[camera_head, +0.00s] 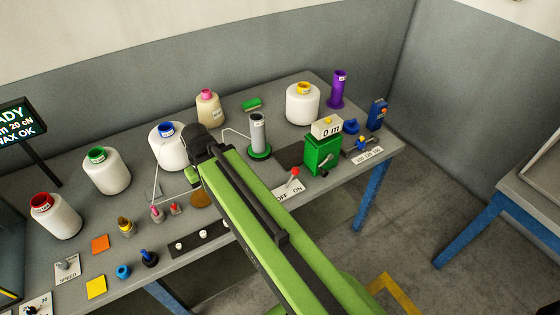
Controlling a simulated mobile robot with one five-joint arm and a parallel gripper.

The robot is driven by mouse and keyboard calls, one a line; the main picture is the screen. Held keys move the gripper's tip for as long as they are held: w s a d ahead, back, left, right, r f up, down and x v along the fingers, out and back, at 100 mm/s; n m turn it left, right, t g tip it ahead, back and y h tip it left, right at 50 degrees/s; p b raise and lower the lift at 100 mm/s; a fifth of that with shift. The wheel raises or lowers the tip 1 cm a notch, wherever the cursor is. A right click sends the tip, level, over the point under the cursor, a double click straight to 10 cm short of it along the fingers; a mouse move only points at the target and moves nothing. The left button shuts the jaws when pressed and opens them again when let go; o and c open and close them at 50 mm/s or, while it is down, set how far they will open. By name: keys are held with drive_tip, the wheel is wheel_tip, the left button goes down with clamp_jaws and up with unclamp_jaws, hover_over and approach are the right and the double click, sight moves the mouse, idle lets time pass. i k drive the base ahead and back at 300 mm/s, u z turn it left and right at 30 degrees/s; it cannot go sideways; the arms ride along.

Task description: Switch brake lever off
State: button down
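A small lever with a red knob (294,172) stands at the table's front edge, behind a white plate (288,193) reading OFF and ON. It seems to lean slightly right, towards ON. No brake wording is legible on it. My green arm reaches in from the bottom right and passes left of the lever. My gripper (193,174) is over the table, left of the lever and well apart from it, in front of the white bobbin with a blue top (168,148). Its fingers are mostly hidden behind the arm end, so their opening does not show.
A green box (322,154) with a 0 m display stands right of the lever. A grey bobbin (258,133) stands behind it. A black strip with white knobs (197,240) lies left of my arm. Another labelled plate (367,156) is at the right end of the table.

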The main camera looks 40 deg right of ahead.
sight(295, 170)
drive_tip(key=z, duration=0.75)
drive_tip(key=k, duration=1.2)
drive_tip(key=u, duration=0.7)
drive_tip(key=i, duration=1)
drive_tip(key=u, duration=0.05)
